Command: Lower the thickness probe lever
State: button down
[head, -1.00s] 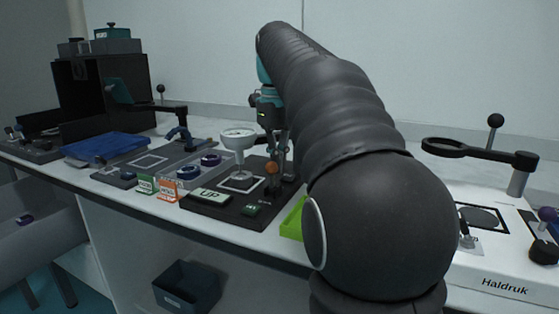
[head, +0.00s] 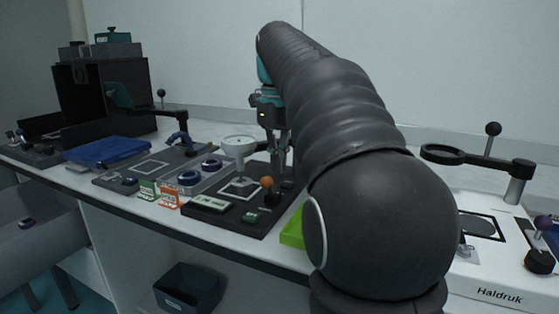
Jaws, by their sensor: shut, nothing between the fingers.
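The thickness probe is a black base (head: 228,218) with a white round gauge head (head: 239,145) over a white-outlined square. Its lever with an orange ball (head: 267,182) stands low at the right side of the base. The small display (head: 210,203) at the front shows a short reading too small to make out. My gripper (head: 279,160), dark with teal parts, points down just behind and above the orange ball. It is shut and looks empty. My arm hides part of the area to its right, and I cannot tell whether the fingertips touch the lever.
Left of the probe are a grey tray with dark rings (head: 189,177), green (head: 147,189) and orange (head: 168,195) labels, and a blue tray (head: 107,150). A bright green item (head: 291,232) lies beside my arm. A white Haldruk device (head: 490,270) stands at right.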

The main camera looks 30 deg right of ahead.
jog(key=shift+w+d+r+p, duration=0.2)
jog(key=shift+r+p, duration=0.35)
jog(key=shift+r, duration=0.8)
jog(key=shift+w+d+r+p, duration=0.15)
jog(key=shift+r+p, duration=0.35)
jog(key=shift+r, duration=0.85)
jog(key=shift+s, duration=0.1)
